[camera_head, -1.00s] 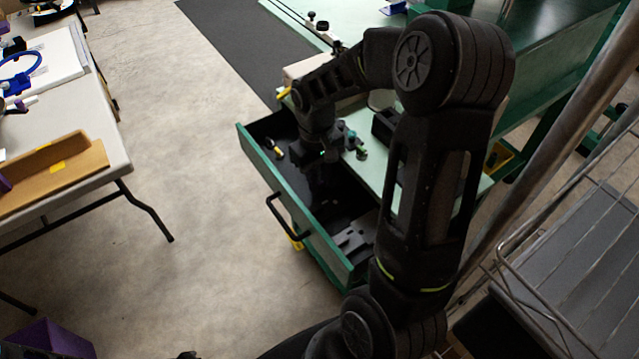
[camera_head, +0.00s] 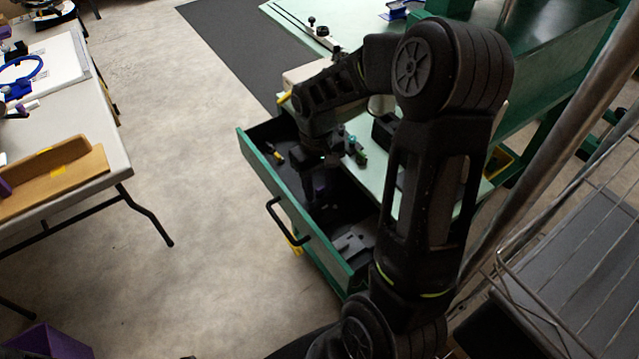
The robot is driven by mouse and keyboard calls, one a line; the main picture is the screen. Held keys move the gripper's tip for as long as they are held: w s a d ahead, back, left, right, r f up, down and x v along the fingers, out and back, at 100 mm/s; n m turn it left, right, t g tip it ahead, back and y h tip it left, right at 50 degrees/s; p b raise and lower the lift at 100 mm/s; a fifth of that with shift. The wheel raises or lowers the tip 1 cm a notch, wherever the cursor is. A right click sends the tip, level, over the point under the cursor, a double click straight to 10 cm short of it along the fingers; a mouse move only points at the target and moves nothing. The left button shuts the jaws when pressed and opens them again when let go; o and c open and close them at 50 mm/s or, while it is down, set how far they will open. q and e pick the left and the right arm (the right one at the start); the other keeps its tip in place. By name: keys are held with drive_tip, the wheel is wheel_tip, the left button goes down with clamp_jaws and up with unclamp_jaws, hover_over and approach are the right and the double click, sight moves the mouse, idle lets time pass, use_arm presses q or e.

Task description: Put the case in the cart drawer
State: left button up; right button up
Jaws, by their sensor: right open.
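The green cart drawer (camera_head: 315,245) stands pulled out, with its dark inside showing and a black handle on its front. My right arm reaches over the cart, and my right gripper (camera_head: 316,190) points down into the drawer with its jaws open. A dark, faintly purplish shape shows at the fingers, but I cannot tell whether it is the case or whether it touches them. A grey flat item (camera_head: 352,243) lies in the near end of the drawer. I cannot pick out the case with certainty. My left gripper is not in view.
Small items lie at the drawer's far end. The green cart top (camera_head: 372,172) holds a black block (camera_head: 384,130) and small parts. A white table (camera_head: 110,150) with a cardboard tray stands left. A wire rack (camera_head: 570,270) stands right. Bare floor lies between table and drawer.

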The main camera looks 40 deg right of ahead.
wheel_tip(320, 180, up, 12)
drive_tip(key=shift+w+p, duration=0.45)
drive_tip(key=shift+r, duration=0.1)
drive_tip(key=shift+c, duration=0.5)
idle(0.8)
